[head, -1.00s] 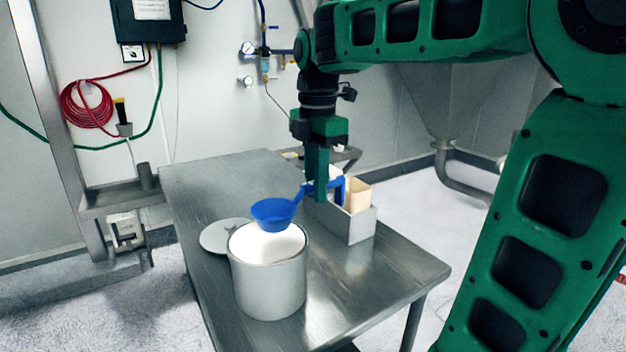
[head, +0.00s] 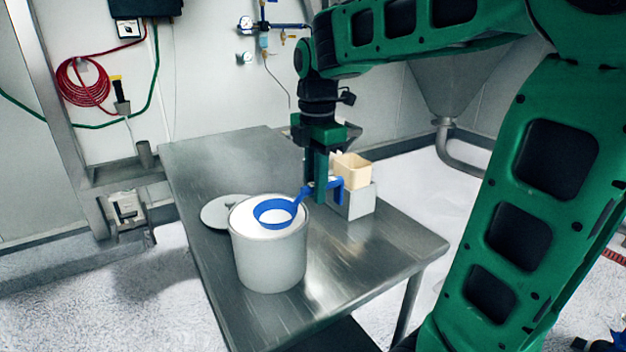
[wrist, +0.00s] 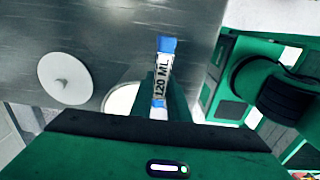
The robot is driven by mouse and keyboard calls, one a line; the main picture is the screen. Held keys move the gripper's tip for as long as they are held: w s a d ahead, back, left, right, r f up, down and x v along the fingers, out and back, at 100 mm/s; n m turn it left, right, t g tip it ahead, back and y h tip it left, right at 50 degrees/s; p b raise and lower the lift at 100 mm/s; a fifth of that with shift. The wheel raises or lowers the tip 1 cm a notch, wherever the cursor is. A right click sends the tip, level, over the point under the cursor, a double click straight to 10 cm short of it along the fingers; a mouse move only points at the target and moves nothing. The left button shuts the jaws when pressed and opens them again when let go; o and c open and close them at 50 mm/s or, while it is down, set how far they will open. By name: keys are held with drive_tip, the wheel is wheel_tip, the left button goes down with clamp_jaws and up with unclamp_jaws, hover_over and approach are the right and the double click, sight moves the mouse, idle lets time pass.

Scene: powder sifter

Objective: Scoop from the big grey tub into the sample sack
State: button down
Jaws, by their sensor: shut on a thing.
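The big grey tub (head: 270,262) stands on the steel table, open, with white powder inside; part of it shows in the wrist view (wrist: 121,98). My gripper (head: 318,196) is shut on the handle of a blue scoop (head: 274,224), beside the tub's right rim. The scoop's bowl is at the tub's mouth, with white showing inside its rim; I cannot tell how deep it sits. The handle, marked "120 ML", shows in the wrist view (wrist: 162,80). The beige sample sack (head: 350,171) stands open-topped in a grey holder (head: 362,203), right of my gripper.
The steel table (head: 325,265) has clear room in front and at the back left. A round lid (head: 220,212) lies left of the tub; it also shows in the wrist view (wrist: 64,78). A wall with gauges and hoses stands behind.

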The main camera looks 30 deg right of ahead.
drive_tip(key=shift+f, duration=0.25)
drive_tip(key=shift+w, duration=2.8)
drive_tip(key=s+r, duration=0.4)
drive_tip(key=r, duration=0.2)
drive_tip(key=shift+r, duration=0.15)
drive_tip(key=shift+w, duration=0.1)
drive_tip(key=shift+w+f+g, duration=0.25)
drive_tip(key=shift+w+g, duration=0.35)
drive_tip(key=shift+g, duration=0.6)
drive_tip(key=shift+w+f+g, duration=0.1)
drive_tip(key=shift+w+g, duration=0.2)
